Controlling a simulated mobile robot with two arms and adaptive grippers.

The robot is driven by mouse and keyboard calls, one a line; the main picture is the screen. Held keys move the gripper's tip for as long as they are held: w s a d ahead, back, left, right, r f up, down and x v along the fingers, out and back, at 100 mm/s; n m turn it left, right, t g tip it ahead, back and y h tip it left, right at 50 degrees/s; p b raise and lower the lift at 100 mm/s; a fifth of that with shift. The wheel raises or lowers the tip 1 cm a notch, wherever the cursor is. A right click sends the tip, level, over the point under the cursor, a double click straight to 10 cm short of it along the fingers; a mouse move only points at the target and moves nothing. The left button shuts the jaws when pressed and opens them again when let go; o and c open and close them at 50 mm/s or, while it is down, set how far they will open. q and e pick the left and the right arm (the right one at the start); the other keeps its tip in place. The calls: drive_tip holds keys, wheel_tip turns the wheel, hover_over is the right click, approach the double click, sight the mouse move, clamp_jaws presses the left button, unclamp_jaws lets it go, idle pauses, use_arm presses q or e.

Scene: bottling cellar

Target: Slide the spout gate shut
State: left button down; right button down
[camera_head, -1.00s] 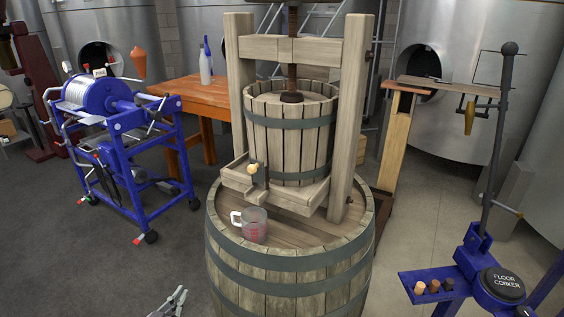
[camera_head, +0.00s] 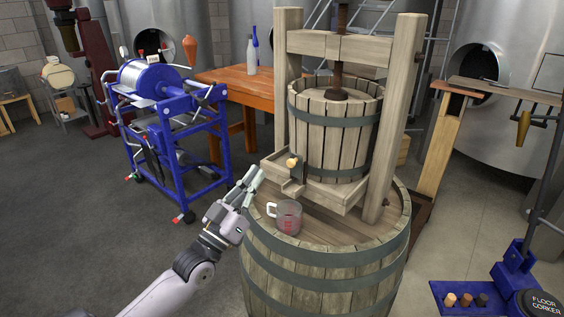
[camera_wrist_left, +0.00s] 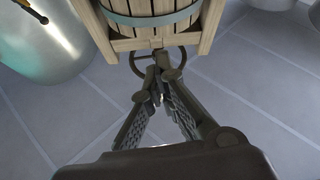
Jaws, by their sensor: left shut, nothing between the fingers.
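The spout gate (camera_head: 299,172) is a small dark upright plate with a pale wooden knob (camera_head: 292,162), at the front left spout of the wooden press tray (camera_head: 328,190). How far it is open cannot be told. My left gripper (camera_head: 256,177) is shut and empty, to the left of the spout and apart from the knob. In the left wrist view its two fingers (camera_wrist_left: 157,92) meet at the tips, below the wooden basket (camera_wrist_left: 135,42). The gate cannot be made out there. My right gripper is not in view.
The press post (camera_head: 397,115) rises to the right. A blue machine (camera_head: 170,125) and an orange table (camera_head: 250,88) stand behind left. Floor left of the barrel is free.

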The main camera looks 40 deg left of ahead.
use_arm(q)
wheel_tip(320, 180, up, 5)
drive_tip(key=p, duration=0.3)
hover_over(289, 162)
drive_tip(key=s, duration=0.4)
drive_tip(key=shift+w+f, duration=0.2)
drive_tip(key=shift+f, duration=0.5)
drive_tip(key=shift+w+f, duration=0.25)
drive_tip(key=shift+f, duration=0.4)
drive_tip(key=shift+w+f, duration=0.2)
drive_tip(key=shift+f, duration=0.5)
wheel_tip(289, 162, down, 4)
drive_tip(key=shift+r+b, duration=0.1)
drive_tip(key=shift+b, duration=1.1)
drive_tip(key=shift+r, duration=0.15)
